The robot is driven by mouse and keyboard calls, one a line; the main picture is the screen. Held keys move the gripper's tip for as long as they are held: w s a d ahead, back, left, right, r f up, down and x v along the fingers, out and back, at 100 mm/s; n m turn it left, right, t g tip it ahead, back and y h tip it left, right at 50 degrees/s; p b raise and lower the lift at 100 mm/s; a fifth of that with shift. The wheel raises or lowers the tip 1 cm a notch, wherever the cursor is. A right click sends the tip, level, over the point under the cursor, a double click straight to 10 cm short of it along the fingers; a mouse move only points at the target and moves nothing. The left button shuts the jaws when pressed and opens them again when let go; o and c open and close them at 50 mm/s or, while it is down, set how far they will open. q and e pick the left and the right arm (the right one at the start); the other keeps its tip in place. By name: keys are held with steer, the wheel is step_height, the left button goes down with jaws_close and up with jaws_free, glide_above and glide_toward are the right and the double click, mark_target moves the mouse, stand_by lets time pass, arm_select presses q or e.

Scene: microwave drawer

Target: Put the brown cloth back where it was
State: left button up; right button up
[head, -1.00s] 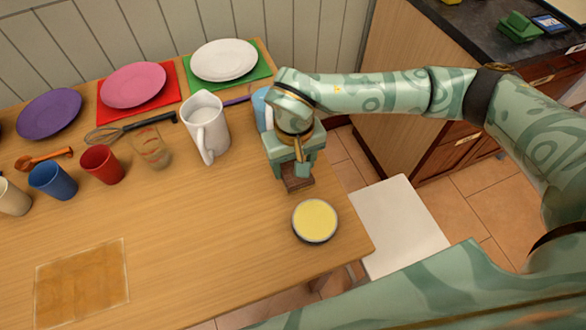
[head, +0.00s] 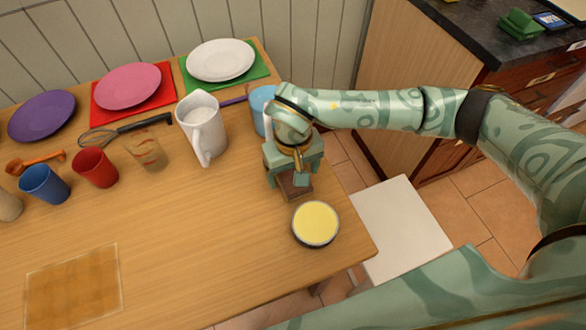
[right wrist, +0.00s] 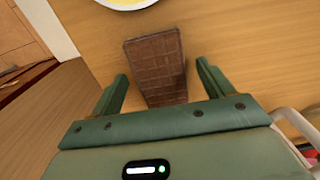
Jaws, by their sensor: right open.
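The brown cloth (head: 72,287) looks like a thin, flat square lying on the table at the lower left of the head view. My right gripper (head: 292,185) is at the right end of the table, far from the cloth. It is open, pointing down over a dark brown chocolate bar (head: 296,188). In the right wrist view, the bar (right wrist: 157,68) lies between the two spread fingers, with no clear contact. My left gripper is not in view.
A bowl with yellow contents (head: 315,223) stands close in front of the right gripper, near the table edge. A white pitcher (head: 203,130) and blue mug (head: 262,105) stand behind. Cups, a whisk and plates line the back. The table's middle is clear.

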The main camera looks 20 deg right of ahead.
arm_select(q)
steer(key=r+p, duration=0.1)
steer(key=p, duration=0.1)
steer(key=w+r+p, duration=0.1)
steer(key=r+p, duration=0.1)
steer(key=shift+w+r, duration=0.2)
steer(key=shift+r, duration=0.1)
arm_select(e)
step_height(320, 180, up, 12)
steer(key=shift+r, duration=0.15)
